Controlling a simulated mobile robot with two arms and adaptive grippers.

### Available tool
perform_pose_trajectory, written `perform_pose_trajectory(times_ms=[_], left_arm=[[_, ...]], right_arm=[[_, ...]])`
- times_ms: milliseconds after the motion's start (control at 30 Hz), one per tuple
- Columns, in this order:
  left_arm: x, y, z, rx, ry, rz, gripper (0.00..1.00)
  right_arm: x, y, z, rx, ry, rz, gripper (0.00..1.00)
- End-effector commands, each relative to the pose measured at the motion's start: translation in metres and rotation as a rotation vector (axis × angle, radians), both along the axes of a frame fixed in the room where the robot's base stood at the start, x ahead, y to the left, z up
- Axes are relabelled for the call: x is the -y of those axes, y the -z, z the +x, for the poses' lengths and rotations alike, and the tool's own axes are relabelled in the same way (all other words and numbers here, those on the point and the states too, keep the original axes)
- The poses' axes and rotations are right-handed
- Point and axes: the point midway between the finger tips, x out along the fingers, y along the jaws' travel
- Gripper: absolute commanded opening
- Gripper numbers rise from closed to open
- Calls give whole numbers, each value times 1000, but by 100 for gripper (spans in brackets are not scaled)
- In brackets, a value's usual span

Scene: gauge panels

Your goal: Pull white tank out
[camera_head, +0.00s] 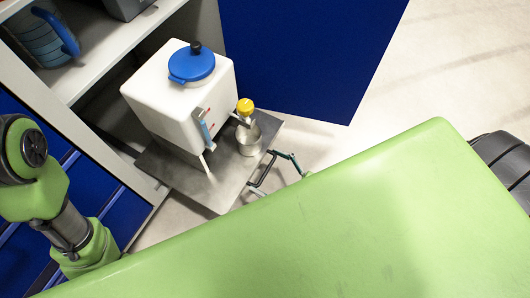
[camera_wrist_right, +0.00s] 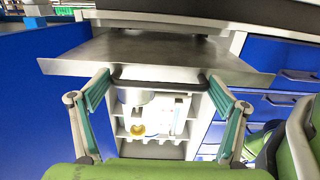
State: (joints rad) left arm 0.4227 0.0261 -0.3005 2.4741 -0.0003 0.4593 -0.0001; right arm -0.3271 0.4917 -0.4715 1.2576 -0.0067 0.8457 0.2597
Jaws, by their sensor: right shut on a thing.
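The white tank (camera_head: 165,100), with a blue lid (camera_head: 192,64), stands on a grey metal shelf (camera_head: 195,185) that sticks out of the cabinet. A tap with a yellow top (camera_head: 245,106) is on its front, by a metal cup (camera_head: 249,140). My right gripper (camera_head: 271,172) is at the shelf's front edge, shut on the dark handle there. In the wrist view its two green-padded fingers (camera_wrist_right: 160,84) are at the two ends of the dark handle (camera_wrist_right: 150,86). My left arm shows at the left, but its gripper is out of view.
A blue door (camera_head: 305,50) stands open right of the tank. The cabinet's upper shelf (camera_head: 100,55) holds a blue-handled container (camera_head: 45,36). Blue drawers (camera_head: 90,190) are at the left. Pale floor (camera_head: 430,80) is clear at the right.

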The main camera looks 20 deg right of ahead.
Motion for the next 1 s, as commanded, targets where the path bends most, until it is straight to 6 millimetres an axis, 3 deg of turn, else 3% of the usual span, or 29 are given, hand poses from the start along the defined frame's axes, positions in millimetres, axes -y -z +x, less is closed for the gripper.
perform_pose_trajectory(times_ms=[67,100,133,533,1000], left_arm=[[0,0,0,0,0,0,40],[0,0,0,0,0,0,40],[0,0,0,0,0,0,40],[0,0,2,-4,-2,1,40],[0,0,1,-1,0,0,40]], right_arm=[[3,1,2,-3,6,-1,52],[3,1,2,-3,6,-1,93],[3,1,2,-2,6,-2,96],[7,1,-7,-2,2,-2,96],[60,1,-80,-4,4,-3,96]])
